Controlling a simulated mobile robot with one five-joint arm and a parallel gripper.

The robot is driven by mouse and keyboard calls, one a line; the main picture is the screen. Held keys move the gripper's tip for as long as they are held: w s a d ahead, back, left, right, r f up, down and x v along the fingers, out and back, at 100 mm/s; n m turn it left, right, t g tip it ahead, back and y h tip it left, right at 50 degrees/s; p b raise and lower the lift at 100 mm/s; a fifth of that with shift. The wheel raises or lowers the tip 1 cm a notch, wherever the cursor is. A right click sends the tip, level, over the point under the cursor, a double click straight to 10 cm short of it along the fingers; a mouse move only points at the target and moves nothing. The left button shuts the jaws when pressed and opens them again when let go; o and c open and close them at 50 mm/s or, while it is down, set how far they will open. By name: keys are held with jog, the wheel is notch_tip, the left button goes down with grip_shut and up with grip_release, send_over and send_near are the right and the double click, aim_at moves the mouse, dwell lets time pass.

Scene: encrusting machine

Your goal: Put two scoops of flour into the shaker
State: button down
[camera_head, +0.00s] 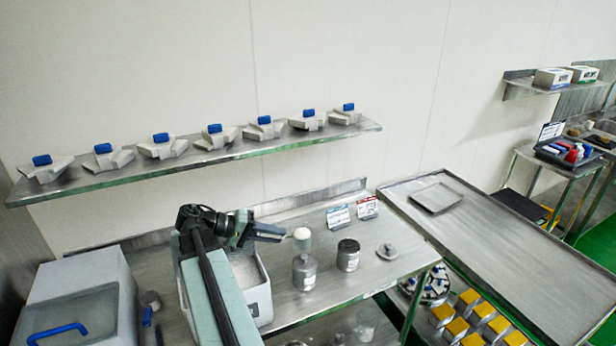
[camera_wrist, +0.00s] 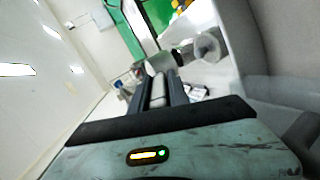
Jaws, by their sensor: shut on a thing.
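My gripper (camera_head: 283,233) is shut on the scoop, whose pale handle (camera_wrist: 157,90) shows between the fingers in the wrist view. At its end a rounded white heap of flour (camera_head: 302,233) shows in the head view, above a grey metal canister (camera_head: 304,273). A second metal canister (camera_head: 348,257) with a dark top stands just right of it. I cannot tell for sure which one is the shaker. A loose round metal lid (camera_head: 388,251) lies farther right. The white flour bin (camera_head: 259,300) stands left of the canisters, partly hidden by my arm.
Two small sign cards (camera_head: 339,217) stand behind the canisters. A wall shelf (camera_head: 240,152) with several blue-knobbed parts is above. A side table (camera_head: 500,240) at the right holds a flat tray (camera_head: 436,198).

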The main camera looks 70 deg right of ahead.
jog(key=shift+w, duration=0.3)
